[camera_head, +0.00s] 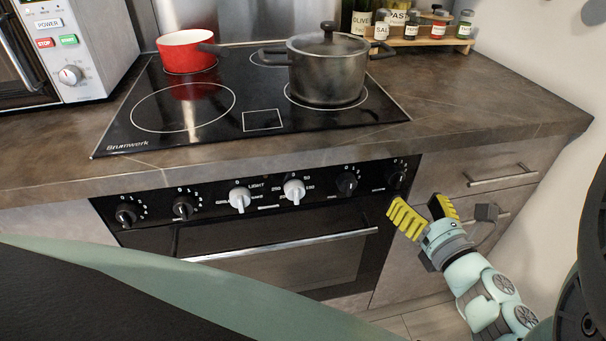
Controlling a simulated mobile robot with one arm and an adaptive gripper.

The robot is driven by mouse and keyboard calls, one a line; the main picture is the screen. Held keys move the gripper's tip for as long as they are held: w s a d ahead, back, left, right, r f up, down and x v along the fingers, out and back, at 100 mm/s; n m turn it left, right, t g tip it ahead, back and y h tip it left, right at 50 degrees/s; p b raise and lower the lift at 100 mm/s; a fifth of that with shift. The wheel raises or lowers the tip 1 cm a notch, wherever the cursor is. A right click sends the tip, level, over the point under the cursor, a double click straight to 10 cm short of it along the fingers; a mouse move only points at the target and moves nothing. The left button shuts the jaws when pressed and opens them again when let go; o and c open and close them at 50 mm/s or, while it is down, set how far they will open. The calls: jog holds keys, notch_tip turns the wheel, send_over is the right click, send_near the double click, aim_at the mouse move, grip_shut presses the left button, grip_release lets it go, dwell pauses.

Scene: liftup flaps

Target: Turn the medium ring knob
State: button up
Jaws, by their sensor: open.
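The oven's control panel (270,190) carries a row of knobs below the counter edge. From left to right there is a black knob (126,214), a second black knob (183,207), a white knob (240,198), another white knob (294,190), a black knob (347,183) and a black knob at the far right (396,179). I cannot tell which of them is the medium ring knob. My gripper (421,210) has yellow fingers, is open and empty, and is in front of the right end of the panel, close to the far-right knob. Touching is not visible.
The oven door handle (278,245) runs below the panel. Drawers with a handle (502,176) lie right of my gripper. The cooktop (250,100) above holds a red pan (184,52) and a dark lidded pot (328,72). A microwave (70,50) stands at the left.

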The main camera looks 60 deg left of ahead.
aim_at(400, 183)
jog(key=shift+x, duration=3.35)
jog(key=shift+o, duration=0.2)
jog(key=shift+s, duration=0.15)
grip_shut()
